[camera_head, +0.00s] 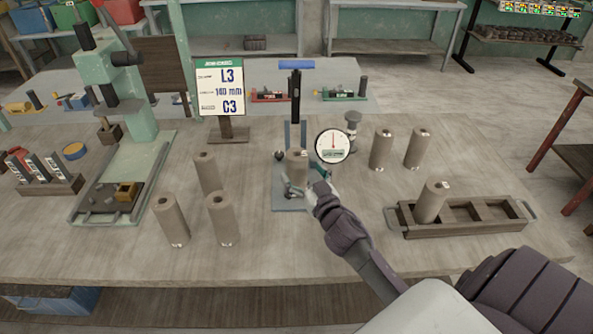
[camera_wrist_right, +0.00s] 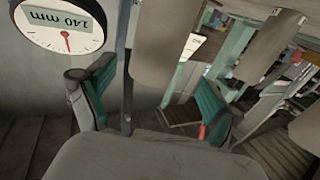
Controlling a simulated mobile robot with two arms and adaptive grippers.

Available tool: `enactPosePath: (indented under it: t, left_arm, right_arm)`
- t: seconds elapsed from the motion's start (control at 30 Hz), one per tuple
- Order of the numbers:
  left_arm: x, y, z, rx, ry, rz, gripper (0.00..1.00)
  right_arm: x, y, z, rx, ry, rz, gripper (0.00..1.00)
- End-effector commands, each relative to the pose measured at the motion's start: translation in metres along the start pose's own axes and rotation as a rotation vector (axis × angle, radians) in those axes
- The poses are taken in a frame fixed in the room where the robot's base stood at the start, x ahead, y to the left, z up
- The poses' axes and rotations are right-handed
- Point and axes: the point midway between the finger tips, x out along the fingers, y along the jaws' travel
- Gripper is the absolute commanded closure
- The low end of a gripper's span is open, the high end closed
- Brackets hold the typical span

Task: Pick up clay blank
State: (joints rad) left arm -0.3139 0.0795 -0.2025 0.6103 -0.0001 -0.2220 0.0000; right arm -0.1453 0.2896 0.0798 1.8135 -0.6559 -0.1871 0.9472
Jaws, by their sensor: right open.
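A grey-brown cylindrical clay blank (camera_head: 296,168) stands upright in a blue-grey fixture (camera_head: 291,204) at the middle of the table. My right gripper (camera_head: 308,186) is open beside it at its lower right. In the right wrist view the open fingers (camera_wrist_right: 150,100) show, with a blank (camera_wrist_right: 165,45) ahead between them; no contact can be made out. Other blanks stand upright: three on the left (camera_head: 207,173) (camera_head: 171,220) (camera_head: 222,218), two at back right (camera_head: 381,149) (camera_head: 417,147). One more blank (camera_head: 432,202) stands in the tray's left compartment. My left gripper is out of view.
The wooden tray (camera_head: 465,231) has two empty compartments. A sign (camera_head: 220,88) reads L3, 140 mm, C3. A green press (camera_head: 135,150) stands left. The front table is clear.

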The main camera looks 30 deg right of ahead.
Motion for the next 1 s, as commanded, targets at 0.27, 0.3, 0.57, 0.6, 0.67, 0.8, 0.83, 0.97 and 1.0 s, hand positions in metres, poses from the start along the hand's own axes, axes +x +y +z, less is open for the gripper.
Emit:
enactPosePath:
  t: [0.27,0.3,0.57,0.6,0.67,0.8,0.83,0.97,1.0]
  left_arm:
    - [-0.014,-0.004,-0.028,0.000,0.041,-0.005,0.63]
    - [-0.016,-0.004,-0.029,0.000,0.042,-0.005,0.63]
    - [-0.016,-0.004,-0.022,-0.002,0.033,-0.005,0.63]
    - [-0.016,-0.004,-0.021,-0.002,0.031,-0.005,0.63]
    - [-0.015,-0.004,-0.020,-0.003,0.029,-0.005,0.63]
    - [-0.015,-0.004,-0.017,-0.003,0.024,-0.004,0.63]
    - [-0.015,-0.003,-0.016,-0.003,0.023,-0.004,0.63]
    - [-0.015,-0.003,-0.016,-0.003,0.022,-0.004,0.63]
    - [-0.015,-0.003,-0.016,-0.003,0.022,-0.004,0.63]
  right_arm:
    - [0.030,0.007,-0.008,-0.002,0.001,0.001,0.09]
    - [0.036,0.009,-0.009,-0.003,0.000,0.001,0.09]
    - [0.055,0.007,-0.004,0.000,-0.002,0.000,0.09]
    - [0.055,0.007,-0.004,0.000,-0.002,0.000,0.09]
    - [0.055,0.007,-0.004,0.000,-0.002,0.000,0.09]
    - [0.054,0.007,-0.004,0.000,-0.001,0.000,0.22]
    - [0.054,0.007,-0.004,0.000,-0.001,0.000,0.27]
    - [0.054,0.007,-0.004,0.000,-0.001,0.000,0.49]
    - [0.054,0.007,-0.004,0.000,-0.001,0.000,0.56]
